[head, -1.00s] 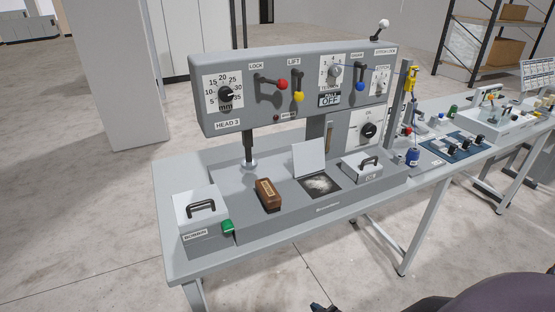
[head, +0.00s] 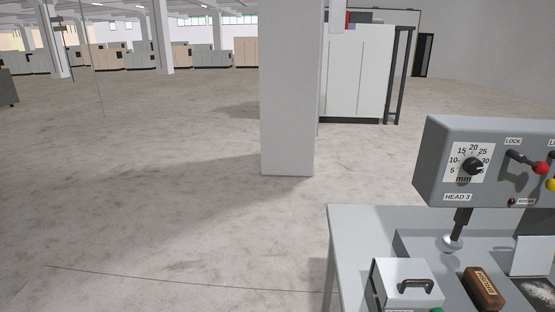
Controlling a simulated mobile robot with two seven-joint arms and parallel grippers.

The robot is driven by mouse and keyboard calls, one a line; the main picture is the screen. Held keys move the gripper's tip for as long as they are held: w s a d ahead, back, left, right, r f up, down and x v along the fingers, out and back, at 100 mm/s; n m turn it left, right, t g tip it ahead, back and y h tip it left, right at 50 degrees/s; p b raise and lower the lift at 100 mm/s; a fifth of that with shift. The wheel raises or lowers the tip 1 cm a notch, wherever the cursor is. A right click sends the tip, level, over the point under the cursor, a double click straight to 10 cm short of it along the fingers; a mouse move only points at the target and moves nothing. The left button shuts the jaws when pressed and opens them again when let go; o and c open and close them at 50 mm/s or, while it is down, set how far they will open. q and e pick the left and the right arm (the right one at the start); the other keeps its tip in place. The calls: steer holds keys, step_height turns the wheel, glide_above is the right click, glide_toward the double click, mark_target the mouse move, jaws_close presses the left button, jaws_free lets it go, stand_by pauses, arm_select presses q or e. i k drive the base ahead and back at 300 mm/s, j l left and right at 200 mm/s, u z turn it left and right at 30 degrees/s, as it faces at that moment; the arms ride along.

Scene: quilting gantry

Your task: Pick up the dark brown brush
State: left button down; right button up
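The dark brown brush (head: 484,289) shows at the lower right of the head view. It is a brown block with a pale label on top, and it lies on the grey machine bed between a lidded box and an open dark compartment. Its lower end is close to the picture's bottom edge. Neither of my grippers is in view.
The grey lidded box (head: 405,282) with a black handle stands left of the brush. The control panel (head: 433,165) marked HEAD 3 overhangs the bed behind. A white pillar (head: 287,90) stands beyond the table. Open concrete floor (head: 140,180) fills the left.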

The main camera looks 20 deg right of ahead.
mark_target(483, 293)
steer(key=i+j+u, duration=0.15)
steer(key=i, duration=0.4)
steer(key=i+j+u, duration=0.2)
steer(key=i, duration=0.35)
steer(key=i+j+z, duration=0.1)
steer(key=i+z, duration=0.4)
steer(key=i+j+z, duration=0.2)
steer(key=z, duration=0.3)
steer(key=i+z, duration=0.2)
steer(key=z, duration=0.25)
steer(key=i+j+z, duration=0.1)
steer(key=z, duration=0.4)
steer(key=i+j+z, duration=0.25)
steer(key=z, duration=0.2)
steer(key=i+j+z, duration=0.15)
steer(key=z, duration=0.35)
steer(key=i+j+z, duration=0.1)
steer(key=j+z, duration=0.35)
steer(key=i+j+z, duration=0.15)
steer(key=z, duration=0.3)
steer(key=i+j+z, duration=0.15)
steer(key=j+z, duration=0.2)
steer(key=z, duration=0.15)
steer(key=j+z, duration=0.25)
steer(key=z, duration=0.2)
steer(key=i+j, duration=0.05)
